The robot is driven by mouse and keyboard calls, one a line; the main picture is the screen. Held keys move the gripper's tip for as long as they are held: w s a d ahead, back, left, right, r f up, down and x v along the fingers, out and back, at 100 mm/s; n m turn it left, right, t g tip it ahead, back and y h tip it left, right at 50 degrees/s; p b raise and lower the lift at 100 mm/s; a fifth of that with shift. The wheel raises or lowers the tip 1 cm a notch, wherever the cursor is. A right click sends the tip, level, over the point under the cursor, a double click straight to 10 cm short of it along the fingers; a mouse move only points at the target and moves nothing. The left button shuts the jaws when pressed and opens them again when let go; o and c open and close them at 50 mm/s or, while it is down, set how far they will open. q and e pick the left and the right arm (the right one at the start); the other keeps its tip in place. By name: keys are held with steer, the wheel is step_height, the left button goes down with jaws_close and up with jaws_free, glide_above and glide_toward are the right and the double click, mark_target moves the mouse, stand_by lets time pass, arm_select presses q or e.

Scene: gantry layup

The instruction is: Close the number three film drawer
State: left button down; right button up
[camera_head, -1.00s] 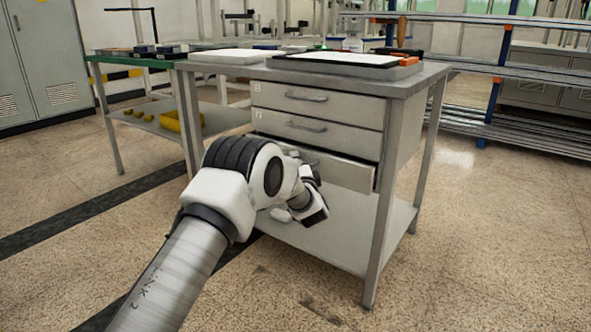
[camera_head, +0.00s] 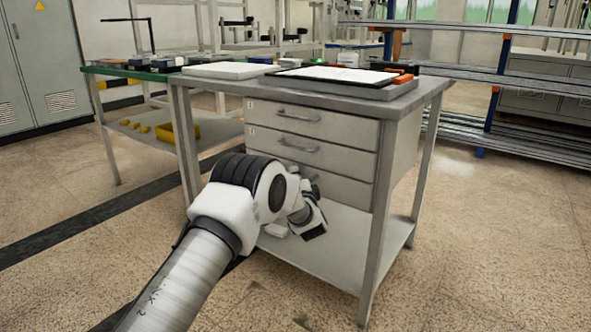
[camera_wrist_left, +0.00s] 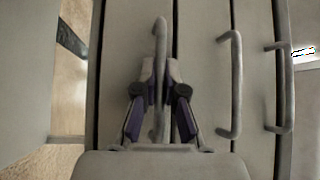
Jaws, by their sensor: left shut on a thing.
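The number three film drawer (camera_head: 345,188) is the lowest of the three grey drawers under the workbench. Its front looks flush, or nearly so, with the two drawers above it. My left arm hides the left part of its front. In the left wrist view the front of this drawer (camera_wrist_left: 122,60) fills the middle, with its bar handle (camera_wrist_left: 160,40) running up the picture. My left gripper (camera_wrist_left: 160,82) is shut on that handle. In the head view its fingers are mostly hidden behind my wrist. My right gripper is in neither view.
The middle drawer handle (camera_head: 298,145) and top drawer handle (camera_head: 299,114) are above. A lower shelf (camera_head: 340,250) lies below the drawers. A side table with a yellow bin (camera_head: 184,132) stands at left. The floor in front is open.

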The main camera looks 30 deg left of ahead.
arm_select(q)
steer(key=c, duration=1.5)
jaws_free()
steer(key=shift+w, duration=0.1)
steer(key=shift+d, duration=0.1)
steer(key=v, duration=1.2)
steer(key=shift+f, duration=0.1)
